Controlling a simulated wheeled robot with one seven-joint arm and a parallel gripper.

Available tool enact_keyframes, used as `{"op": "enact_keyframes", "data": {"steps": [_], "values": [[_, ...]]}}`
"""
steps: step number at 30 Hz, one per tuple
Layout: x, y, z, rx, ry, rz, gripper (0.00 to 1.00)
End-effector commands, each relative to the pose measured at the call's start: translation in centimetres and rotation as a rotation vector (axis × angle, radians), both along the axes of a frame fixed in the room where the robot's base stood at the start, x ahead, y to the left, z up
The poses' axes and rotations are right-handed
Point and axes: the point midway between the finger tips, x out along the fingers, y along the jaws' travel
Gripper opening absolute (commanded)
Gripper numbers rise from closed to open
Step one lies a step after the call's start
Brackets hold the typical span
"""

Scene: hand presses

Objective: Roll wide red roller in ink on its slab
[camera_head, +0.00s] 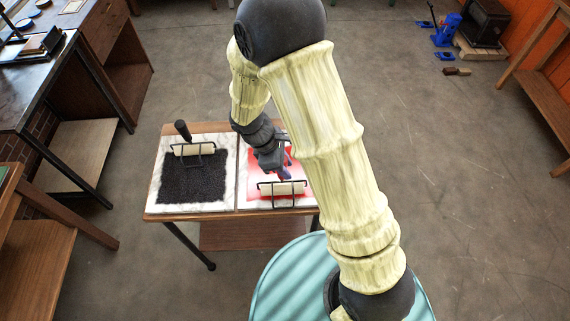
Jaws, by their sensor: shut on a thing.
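A small wooden table bears two white marbled slabs. The right slab (245,201) has a patch of red ink (264,186). A roller with a pale cylinder and black wire frame, the red roller (284,188), lies at the near edge of this patch. My gripper (284,174) is over the red slab, pointing down, shut on the roller's handle, which is mostly hidden by the gripper. Whether the roller touches the slab is hard to tell. My arm covers the right part of the red slab.
The left slab (158,204) has black ink (193,182) and another pale roller (192,149) with a dark handle at its far side. Benches stand at the left, and a wooden bench (545,95) at the right. Open floor (465,190) lies to the right.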

Motion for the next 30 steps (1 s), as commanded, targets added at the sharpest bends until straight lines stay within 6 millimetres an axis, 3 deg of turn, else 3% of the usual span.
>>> {"op": "enact_keyframes", "data": {"steps": [22,30], "values": [[0.0,0.0,-0.5,0.0,0.0,0.0,0.09],[1.4,-0.1,-0.4,-0.001,0.0,-0.001,0.09]]}}
